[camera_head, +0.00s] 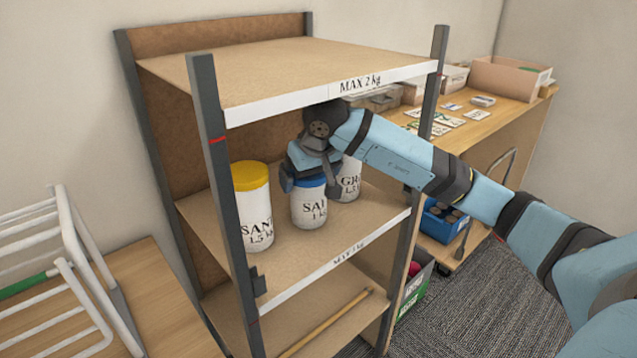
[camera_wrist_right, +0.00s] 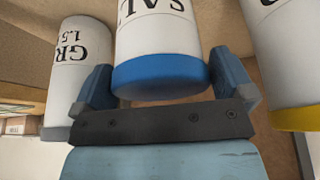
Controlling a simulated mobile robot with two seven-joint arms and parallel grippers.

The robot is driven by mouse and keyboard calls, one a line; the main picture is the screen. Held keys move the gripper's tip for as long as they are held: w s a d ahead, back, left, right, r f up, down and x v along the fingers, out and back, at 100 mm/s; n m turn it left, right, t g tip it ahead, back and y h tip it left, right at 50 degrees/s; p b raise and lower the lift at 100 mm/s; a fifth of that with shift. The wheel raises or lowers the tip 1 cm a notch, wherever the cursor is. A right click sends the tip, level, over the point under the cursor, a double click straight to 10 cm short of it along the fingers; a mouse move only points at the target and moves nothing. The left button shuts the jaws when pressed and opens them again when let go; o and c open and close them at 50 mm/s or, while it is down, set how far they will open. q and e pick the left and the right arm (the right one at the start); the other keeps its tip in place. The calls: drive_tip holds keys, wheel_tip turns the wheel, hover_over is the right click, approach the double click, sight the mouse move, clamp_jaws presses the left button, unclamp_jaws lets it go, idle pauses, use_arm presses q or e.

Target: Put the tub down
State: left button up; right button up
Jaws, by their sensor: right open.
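The tub (camera_head: 309,208) is white with a blue lid and black print beginning "SAL". It stands upright on the middle shelf (camera_head: 345,237), between two other tubs. My right gripper (camera_head: 310,184) is open, with its fingers on either side of the blue lid. In the right wrist view, the tub (camera_wrist_right: 158,35) appears upside down, its lid between the fingertips of my right gripper (camera_wrist_right: 165,88). I cannot tell whether either finger touches it. My left gripper is not in view.
A yellow-lidded tub (camera_head: 252,210) stands left of it, and a "GR" tub (camera_head: 349,180) stands close on the right. The upper shelf (camera_head: 285,70) hangs over my gripper, and rack posts (camera_head: 222,190) stand at the corners.

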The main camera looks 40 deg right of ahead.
drive_tip(key=shift+p+v, duration=0.3)
drive_tip(key=shift+v, duration=0.45)
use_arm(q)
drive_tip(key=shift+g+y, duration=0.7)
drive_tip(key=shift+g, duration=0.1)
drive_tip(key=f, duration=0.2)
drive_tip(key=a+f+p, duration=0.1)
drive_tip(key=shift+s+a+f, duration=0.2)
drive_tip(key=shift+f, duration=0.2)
use_arm(e)
drive_tip(key=s+a, duration=0.1)
drive_tip(key=s, duration=1)
drive_tip(key=shift+s+a+f, duration=0.2)
drive_tip(key=shift+s+f, duration=0.05)
drive_tip(key=shift+s, duration=0.15)
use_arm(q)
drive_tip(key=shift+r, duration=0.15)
